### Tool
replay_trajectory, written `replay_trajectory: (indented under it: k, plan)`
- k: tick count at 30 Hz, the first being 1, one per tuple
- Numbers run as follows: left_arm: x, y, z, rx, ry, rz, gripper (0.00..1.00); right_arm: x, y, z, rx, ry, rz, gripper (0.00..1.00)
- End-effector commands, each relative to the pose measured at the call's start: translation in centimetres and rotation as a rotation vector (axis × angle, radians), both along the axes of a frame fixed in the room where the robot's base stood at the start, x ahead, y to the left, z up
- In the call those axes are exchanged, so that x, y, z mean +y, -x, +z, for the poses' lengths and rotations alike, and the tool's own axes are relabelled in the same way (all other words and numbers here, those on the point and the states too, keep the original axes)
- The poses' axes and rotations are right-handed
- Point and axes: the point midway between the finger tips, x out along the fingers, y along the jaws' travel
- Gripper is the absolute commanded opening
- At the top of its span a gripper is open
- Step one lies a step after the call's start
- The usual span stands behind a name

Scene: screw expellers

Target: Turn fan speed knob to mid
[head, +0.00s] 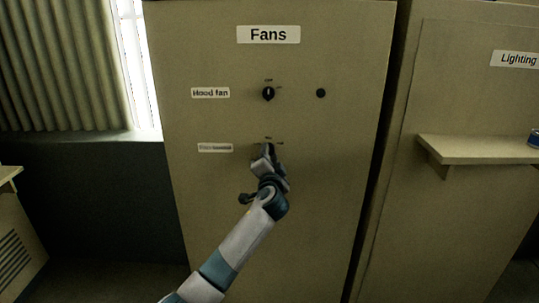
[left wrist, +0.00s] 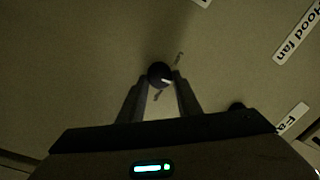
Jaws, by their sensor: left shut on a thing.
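The Fans panel (head: 340,150) is a beige upright cabinet face. Its lower knob, beside a small blurred label (head: 215,148), is mostly hidden behind my left gripper (head: 266,154) in the head view. In the left wrist view this round dark knob (left wrist: 158,72) sits between the two fingertips of my left gripper (left wrist: 160,86), which is shut on it. A short white mark on the knob points to the lower right of that view. Small printed marks around it are too blurred to read. My right gripper is in neither view.
Above is the hood fan knob (head: 268,94), with a Hood fan label (head: 210,93) to its left and a round dark spot (head: 320,93) to its right. A Lighting cabinet with a shelf (head: 480,147) stands at the right. A curtained window is at the left.

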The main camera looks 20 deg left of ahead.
Motion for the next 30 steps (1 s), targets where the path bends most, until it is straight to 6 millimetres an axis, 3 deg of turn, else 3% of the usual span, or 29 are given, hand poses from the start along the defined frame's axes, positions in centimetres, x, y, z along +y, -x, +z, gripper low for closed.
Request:
replay_trajectory:
  k: [16, 17, 18, 30]
  plan:
    - [-0.01, 0.01, -0.1, 0.01, -0.033, 0.0, 0.09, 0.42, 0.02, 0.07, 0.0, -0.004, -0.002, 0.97]
    - [-0.01, 0.01, -0.1, 0.01, -0.033, 0.0, 0.38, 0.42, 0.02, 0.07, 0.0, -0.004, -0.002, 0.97]
    - [-0.01, 0.01, -0.1, 0.01, -0.033, 0.0, 0.48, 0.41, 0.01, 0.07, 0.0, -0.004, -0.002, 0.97]
    - [-0.07, 0.13, -0.06, 0.009, -0.032, -0.001, 0.5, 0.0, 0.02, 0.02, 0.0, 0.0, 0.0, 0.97]
